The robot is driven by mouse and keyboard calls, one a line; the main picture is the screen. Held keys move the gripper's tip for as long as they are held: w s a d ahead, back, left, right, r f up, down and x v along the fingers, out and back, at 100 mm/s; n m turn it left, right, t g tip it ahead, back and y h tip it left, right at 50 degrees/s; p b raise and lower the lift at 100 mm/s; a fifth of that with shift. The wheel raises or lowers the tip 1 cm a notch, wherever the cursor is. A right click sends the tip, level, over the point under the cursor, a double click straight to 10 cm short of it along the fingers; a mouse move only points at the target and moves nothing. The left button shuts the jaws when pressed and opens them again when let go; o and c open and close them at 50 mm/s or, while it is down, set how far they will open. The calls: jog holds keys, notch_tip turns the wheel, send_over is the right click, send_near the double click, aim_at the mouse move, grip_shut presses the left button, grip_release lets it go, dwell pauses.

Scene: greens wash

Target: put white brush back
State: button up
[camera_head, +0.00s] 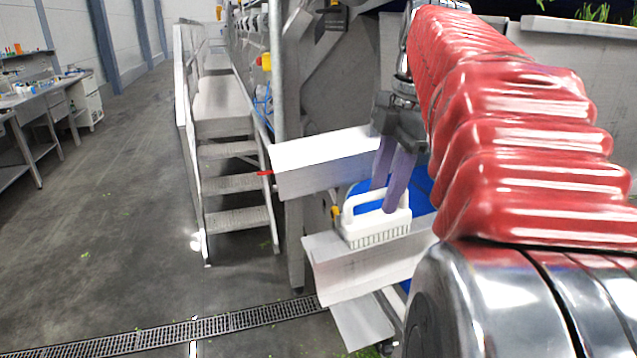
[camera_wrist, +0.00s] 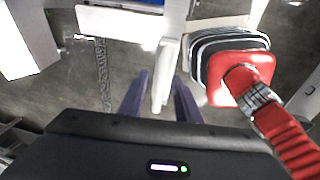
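The white brush (camera_head: 376,229) has a looped handle and short bristles. In the head view it sits upright, bristles down, on a pale metal ledge (camera_head: 330,284). My gripper (camera_head: 383,198) points down at it, its two purple fingers at the handle, one on the near side and one behind. In the wrist view the white handle (camera_wrist: 161,88) lies between the fingers (camera_wrist: 160,80), with a visible gap on the left side. The gripper looks open. Whether the right finger touches the handle is unclear.
Another slanted metal panel (camera_head: 325,160) stands just above and left of the brush. Blue material (camera_head: 420,185) shows behind it. Metal steps (camera_head: 232,185) stand to the left, and a floor drain (camera_head: 200,330) runs below. The floor at left is open.

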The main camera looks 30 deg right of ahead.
notch_tip(320, 180, up, 8)
jog(key=s, duration=0.1)
jog(key=shift+d+f, duration=0.25)
jog(key=shift+s, duration=0.1)
dwell(0.9)
